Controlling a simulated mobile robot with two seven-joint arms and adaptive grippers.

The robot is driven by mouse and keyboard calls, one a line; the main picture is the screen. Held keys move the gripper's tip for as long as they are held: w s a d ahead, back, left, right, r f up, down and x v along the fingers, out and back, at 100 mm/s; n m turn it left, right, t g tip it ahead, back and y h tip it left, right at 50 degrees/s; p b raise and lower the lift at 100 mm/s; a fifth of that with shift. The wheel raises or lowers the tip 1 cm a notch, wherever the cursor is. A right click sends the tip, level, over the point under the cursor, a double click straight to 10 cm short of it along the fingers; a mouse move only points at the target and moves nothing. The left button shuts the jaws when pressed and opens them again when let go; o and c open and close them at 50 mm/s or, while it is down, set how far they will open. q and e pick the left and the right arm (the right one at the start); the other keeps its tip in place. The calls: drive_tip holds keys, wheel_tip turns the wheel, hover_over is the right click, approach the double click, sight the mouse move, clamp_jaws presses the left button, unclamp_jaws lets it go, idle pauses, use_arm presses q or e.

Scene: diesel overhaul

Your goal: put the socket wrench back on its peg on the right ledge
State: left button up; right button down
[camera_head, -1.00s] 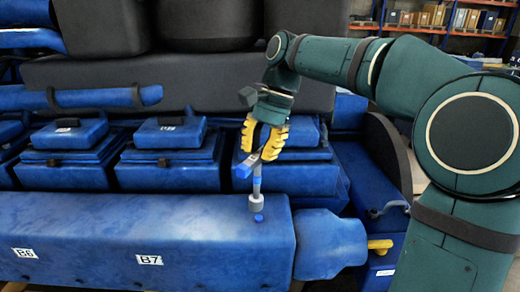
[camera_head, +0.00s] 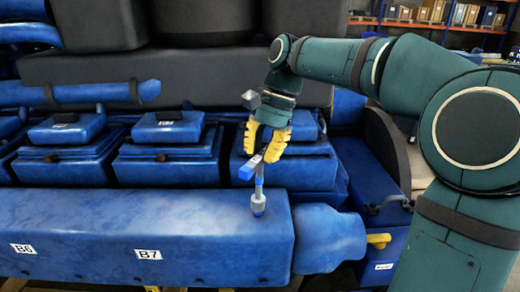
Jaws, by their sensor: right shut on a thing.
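My right gripper (camera_head: 267,152) has yellow fingers and is shut on the socket wrench (camera_head: 259,182). The wrench hangs nearly upright below the fingers, with a blue handle part at the top, a thin shaft and a grey socket at the bottom. A small blue round piece (camera_head: 258,213) shows at the lower end of the socket, at the blue engine cover (camera_head: 200,235) near its right end. I cannot tell whether the socket touches it. The peg on the right ledge cannot be made out for certain. My left gripper is not in view.
Blue boxy covers (camera_head: 170,155) stand in a row behind the long cover, which carries labels B6 and B7. Shelves stand far back.

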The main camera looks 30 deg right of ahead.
drive_tip(key=shift+f, duration=0.1)
idle(0.3)
drive_tip(key=shift+f+b, duration=0.65)
drive_tip(key=shift+f, duration=0.35)
drive_tip(key=shift+c, duration=1.7)
unclamp_jaws()
wheel_tip(320, 180, up, 7)
drive_tip(key=p, duration=0.7)
drive_tip(key=shift+f, duration=0.1)
drive_tip(key=shift+r+p, duration=0.35)
drive_tip(key=shift+p, duration=0.15)
drive_tip(key=shift+r+p, duration=0.35)
drive_tip(key=shift+r, duration=0.45)
